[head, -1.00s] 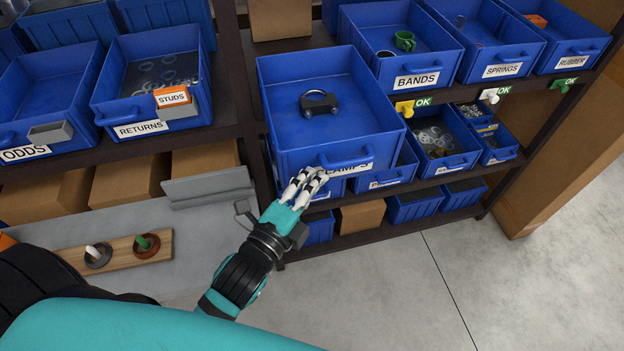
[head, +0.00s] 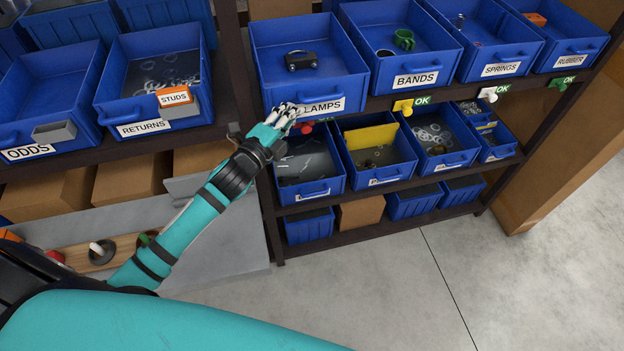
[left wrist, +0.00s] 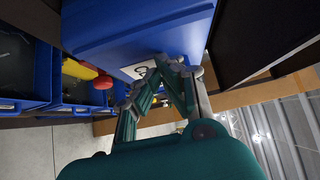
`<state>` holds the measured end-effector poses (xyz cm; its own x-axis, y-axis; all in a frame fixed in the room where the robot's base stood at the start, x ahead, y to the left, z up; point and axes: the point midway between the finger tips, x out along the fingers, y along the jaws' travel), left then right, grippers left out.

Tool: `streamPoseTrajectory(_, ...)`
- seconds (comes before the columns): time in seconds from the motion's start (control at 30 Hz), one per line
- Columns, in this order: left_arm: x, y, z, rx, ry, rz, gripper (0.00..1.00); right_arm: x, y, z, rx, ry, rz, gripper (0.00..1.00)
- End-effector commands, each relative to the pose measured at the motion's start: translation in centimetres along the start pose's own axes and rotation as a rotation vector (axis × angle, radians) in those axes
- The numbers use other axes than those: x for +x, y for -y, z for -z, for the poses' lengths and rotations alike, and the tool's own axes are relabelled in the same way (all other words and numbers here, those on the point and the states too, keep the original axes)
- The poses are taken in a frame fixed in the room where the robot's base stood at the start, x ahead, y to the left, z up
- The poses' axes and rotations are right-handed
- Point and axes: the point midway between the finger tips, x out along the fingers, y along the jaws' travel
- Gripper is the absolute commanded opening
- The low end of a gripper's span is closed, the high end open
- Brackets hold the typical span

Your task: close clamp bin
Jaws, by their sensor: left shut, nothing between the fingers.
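My right gripper is not in view.
The bands bin (head: 380,75) stands to the right, with a yellow knob (head: 403,106) below it. A red knob (head: 307,127) is just below the clamp bin. Smaller bins (head: 334,188) fill the lower shelf. The returns bin (head: 118,121) is left of the upright.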

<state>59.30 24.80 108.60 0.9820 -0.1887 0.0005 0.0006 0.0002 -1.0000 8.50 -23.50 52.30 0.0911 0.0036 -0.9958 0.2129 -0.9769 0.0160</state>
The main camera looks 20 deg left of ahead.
Motion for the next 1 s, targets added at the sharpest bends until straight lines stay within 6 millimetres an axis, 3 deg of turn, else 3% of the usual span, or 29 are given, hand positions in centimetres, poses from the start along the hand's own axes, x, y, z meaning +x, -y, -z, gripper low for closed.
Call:
streamPoseTrajectory(0.1, 1.7, 0.0, -1.8, 0.004, 0.002, 0.001, 0.00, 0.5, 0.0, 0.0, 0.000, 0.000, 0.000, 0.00)
streamPoseTrajectory(0.4, 3.8, 0.0, -3.8, 0.002, 0.000, 0.001, 0.00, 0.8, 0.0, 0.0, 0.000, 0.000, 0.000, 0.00)
streamPoseTrajectory(1.0, 4.1, -0.1, -4.2, 0.001, 0.004, -0.002, 0.00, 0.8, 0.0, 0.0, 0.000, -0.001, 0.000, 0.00)
